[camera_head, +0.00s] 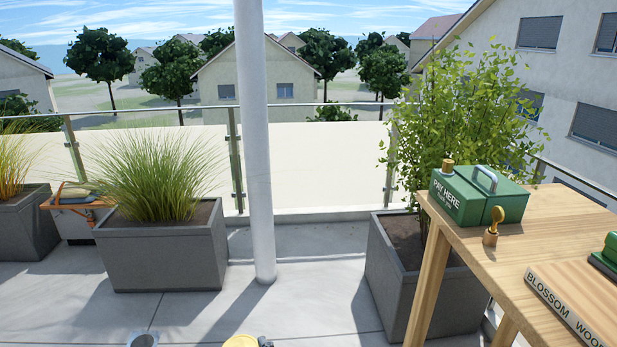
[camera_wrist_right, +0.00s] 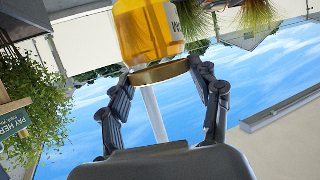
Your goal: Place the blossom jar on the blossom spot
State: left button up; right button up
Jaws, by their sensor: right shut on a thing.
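An amber honey jar (camera_wrist_right: 150,32) with a gold lid (camera_wrist_right: 160,73) fills the top of the right wrist view, which is upside down. Only the letter M of its pale label shows there, so I cannot read which honey it is. My right gripper (camera_wrist_right: 164,78) is shut on the jar at its lid. In the head view, the lid (camera_head: 240,342) just shows at the bottom edge. A wooden board (camera_head: 565,300) lettered "BLOSSOM WOO…" lies on the table at the right, cut off by the frame. My left gripper is not in view.
A planter (camera_head: 400,280) stands beside the table. A white post (camera_head: 257,150) rises mid-terrace.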

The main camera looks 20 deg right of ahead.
aim_at(580, 283)
jog(key=i, duration=1)
jog(key=i+z, duration=0.1)
jog(key=i, duration=0.9)
jog(key=z, duration=0.45)
jog(key=i+j+z, duration=0.1)
jog(key=z, duration=0.35)
jog(key=i+j+z, duration=0.1)
jog(key=z, duration=0.35)
jog(key=j+z, duration=0.1)
jog(key=z, duration=2.15)
